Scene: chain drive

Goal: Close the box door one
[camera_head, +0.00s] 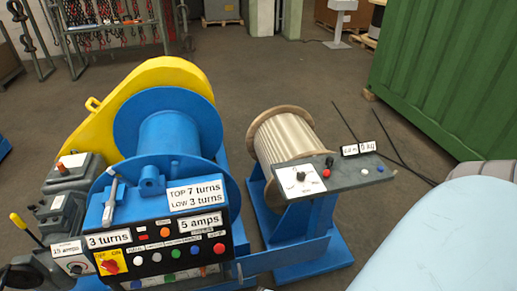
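No box door marked as one can be picked out for certain. A blue control box (157,262) stands at the front left of the winch, with a dark front panel carrying several coloured buttons and a red rotary switch on yellow. I cannot tell whether any of these has an open door. Neither of my grippers shows in the head view.
A blue winch drum (168,130) with a yellow guard (160,75) stands left of a pale spool (285,137). A grey panel (345,176) juts out right of the spool. A green ribbed container (450,70) fills the upper right.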

